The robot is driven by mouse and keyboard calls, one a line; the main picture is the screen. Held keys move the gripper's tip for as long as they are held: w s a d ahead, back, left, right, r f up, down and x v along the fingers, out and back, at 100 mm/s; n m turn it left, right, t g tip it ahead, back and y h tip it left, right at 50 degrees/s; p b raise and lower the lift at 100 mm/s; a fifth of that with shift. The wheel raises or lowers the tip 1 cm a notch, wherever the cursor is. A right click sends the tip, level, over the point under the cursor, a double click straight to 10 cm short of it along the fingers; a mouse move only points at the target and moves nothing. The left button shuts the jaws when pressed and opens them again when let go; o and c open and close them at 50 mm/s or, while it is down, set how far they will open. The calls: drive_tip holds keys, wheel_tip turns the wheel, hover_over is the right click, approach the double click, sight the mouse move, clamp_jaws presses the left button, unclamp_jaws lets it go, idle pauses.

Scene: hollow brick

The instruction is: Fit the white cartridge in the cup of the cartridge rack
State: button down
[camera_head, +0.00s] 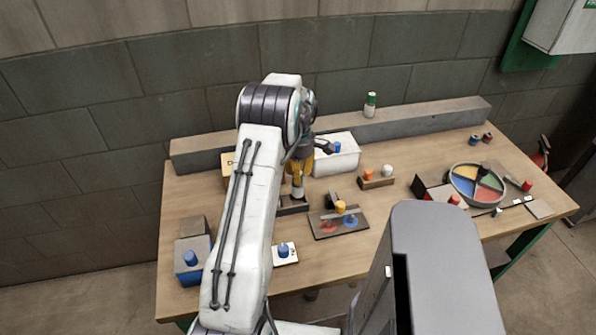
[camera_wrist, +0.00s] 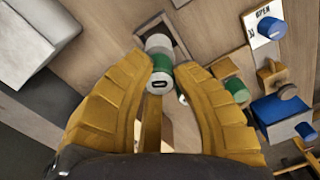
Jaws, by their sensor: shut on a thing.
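In the head view my gripper (camera_head: 298,168) points down behind my arm, with a white cartridge (camera_head: 297,191) at its fingertips. In the wrist view the two yellow fingers of my gripper (camera_wrist: 170,75) close on a cartridge (camera_wrist: 160,86) with a white end, a dark slot and green on its side. Below it in the head view is a low dark rack (camera_head: 293,208), partly hidden by my arm. I cannot tell whether the cartridge touches the rack or is in a cup.
A wooden stand (camera_head: 376,183) with orange and white pieces is to the right. A dark board (camera_head: 326,226) with coloured pieces lies in front. A white box (camera_head: 338,159) stands behind, a card with a blue knob (camera_head: 283,250) is nearer, and a divided round tray (camera_head: 462,182) is far right.

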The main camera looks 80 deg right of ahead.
drive_tip(key=shift+f+b, duration=1.5)
drive_tip(key=shift+f, duration=0.9)
idle(1.3)
drive_tip(key=c, duration=1)
unclamp_jaws()
drive_tip(key=shift+c, duration=0.2)
wheel_tip(320, 180, up, 12)
